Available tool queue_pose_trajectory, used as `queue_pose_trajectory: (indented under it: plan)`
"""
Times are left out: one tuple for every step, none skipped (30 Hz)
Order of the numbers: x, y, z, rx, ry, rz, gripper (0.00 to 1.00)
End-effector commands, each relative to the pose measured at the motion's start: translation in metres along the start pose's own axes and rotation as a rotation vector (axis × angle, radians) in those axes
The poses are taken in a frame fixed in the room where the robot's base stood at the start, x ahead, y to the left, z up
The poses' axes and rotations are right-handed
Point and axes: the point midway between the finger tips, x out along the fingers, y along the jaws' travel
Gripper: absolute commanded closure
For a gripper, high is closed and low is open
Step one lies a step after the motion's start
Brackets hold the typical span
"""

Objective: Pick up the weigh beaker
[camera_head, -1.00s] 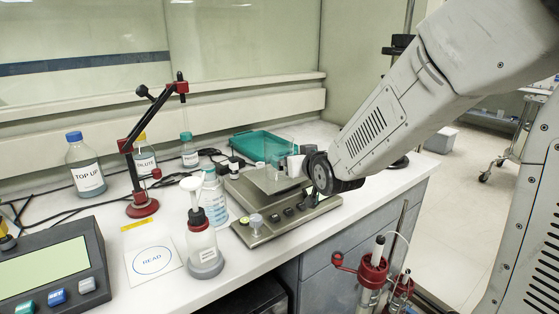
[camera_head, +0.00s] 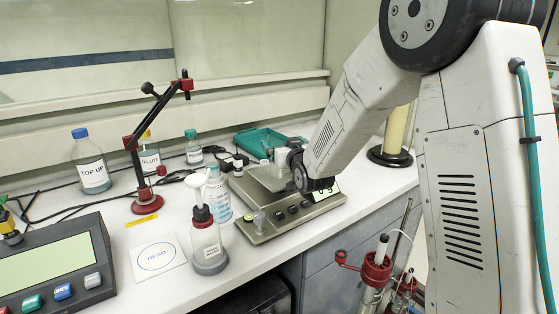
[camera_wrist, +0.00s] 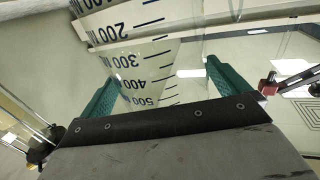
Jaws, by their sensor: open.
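The weigh beaker is a clear vessel with dark graduation marks, and its marked wall (camera_wrist: 150,62) shows large in the wrist view between my fingers. In the head view my wrist hides most of the place above the balance, and I cannot make out the beaker's outline there. My gripper (camera_wrist: 165,90) is open, with one teal finger pad on each side of the marked wall. I cannot tell whether either pad touches it. In the head view my gripper is low over the steel balance (camera_head: 290,220), mostly hidden behind my wrist.
A red-jointed stand (camera_head: 146,203), a READ card (camera_head: 157,256) and a TOP UP bottle (camera_head: 93,175) are farther left.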

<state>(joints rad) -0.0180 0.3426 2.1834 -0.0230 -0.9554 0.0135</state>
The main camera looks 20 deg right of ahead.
Motion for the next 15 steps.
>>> queue_pose_trajectory:
  plan:
    - [0.0024, -0.0005, 0.0002, 0.000, 0.000, -0.001, 0.00]
    - [0.0029, -0.0006, 0.0000, 0.000, 0.000, -0.001, 0.00]
    - [0.0031, -0.0007, -0.0001, 0.000, 0.000, -0.001, 0.00]
    - [0.0030, -0.0007, -0.0002, 0.000, 0.000, -0.001, 0.00]
    - [0.0029, -0.0007, -0.0002, 0.000, 0.000, -0.001, 0.00]
    - [0.0028, -0.0008, -0.0002, 0.000, 0.000, -0.001, 0.00]
    - [0.0028, -0.0008, -0.0002, 0.000, 0.000, -0.001, 0.00]
    - [0.0027, -0.0008, -0.0002, 0.000, 0.000, -0.001, 0.06]
    - [0.0027, -0.0008, -0.0002, 0.000, 0.000, -0.001, 0.17]
    - [0.0026, -0.0009, -0.0002, 0.000, 0.000, -0.001, 0.25]
    - [0.0026, -0.0009, -0.0002, 0.000, 0.000, -0.001, 0.33]
    - [0.0026, -0.0009, -0.0002, 0.000, 0.000, -0.001, 0.44]
    - [0.0025, -0.0009, -0.0002, 0.000, 0.000, -0.001, 0.53]
    - [0.0025, -0.0009, -0.0002, 0.000, 0.000, -0.001, 0.60]
    - [0.0026, -0.0009, -0.0005, 0.000, 0.001, -0.001, 0.60]
